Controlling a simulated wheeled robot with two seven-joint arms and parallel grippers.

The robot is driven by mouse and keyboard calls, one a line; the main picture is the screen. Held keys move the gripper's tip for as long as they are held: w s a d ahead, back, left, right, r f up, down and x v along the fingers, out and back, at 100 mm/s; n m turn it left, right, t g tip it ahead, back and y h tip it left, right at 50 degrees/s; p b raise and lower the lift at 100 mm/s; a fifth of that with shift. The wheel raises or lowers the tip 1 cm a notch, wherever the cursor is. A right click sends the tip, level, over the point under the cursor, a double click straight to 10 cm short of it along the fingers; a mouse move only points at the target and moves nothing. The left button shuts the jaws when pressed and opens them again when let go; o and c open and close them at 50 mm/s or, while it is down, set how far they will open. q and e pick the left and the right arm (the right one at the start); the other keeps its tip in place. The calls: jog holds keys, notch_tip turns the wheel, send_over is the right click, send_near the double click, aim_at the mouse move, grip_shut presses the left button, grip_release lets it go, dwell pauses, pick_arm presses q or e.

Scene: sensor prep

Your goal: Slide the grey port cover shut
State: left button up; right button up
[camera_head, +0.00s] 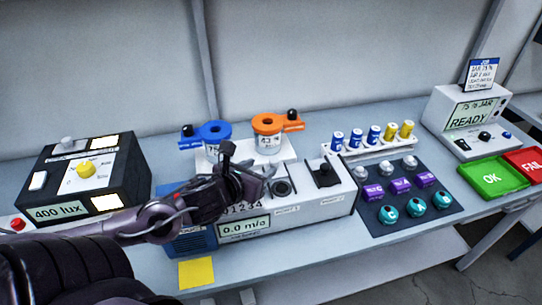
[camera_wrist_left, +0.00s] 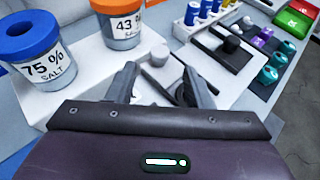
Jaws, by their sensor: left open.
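A white meter box (camera_head: 312,208) with a blue left end and a 0.0 m/s display has two ports on its top. The left port (camera_head: 282,188) shows a dark round ring. I cannot tell which part is the grey cover. My left gripper (camera_head: 262,180) is open above the box near the left port; its fingers also show in the wrist view (camera_wrist_left: 162,88), spread and empty. It hides part of the box top.
Behind stand a blue-lidded salt jar (camera_head: 213,133) and an orange-lidded one (camera_head: 268,138). A black lux box (camera_head: 85,180) is at left. A rack of vials (camera_head: 372,145) and a dark tray of knobs (camera_head: 410,212) are at right. A yellow note (camera_head: 196,272) lies in front.

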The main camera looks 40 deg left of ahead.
aim_at(273, 161)
pick_arm(q)
jog(key=x, duration=0.2)
jog(key=shift+w, duration=0.35)
jog(key=x, duration=0.3)
jog(key=shift+a+f, duration=0.1)
jog(key=shift+f, duration=0.05)
jog(key=shift+w+f, duration=0.1)
jog(key=shift+w, duration=0.15)
jog(key=shift+w+f, duration=0.15)
jog(key=shift+w, duration=0.1)
grip_shut()
pick_arm(e)
jog(key=shift+s+d, duration=0.25)
jog(key=shift+s, duration=0.25)
jog(key=shift+s+d, duration=0.25)
jog(key=shift+s, duration=0.25)
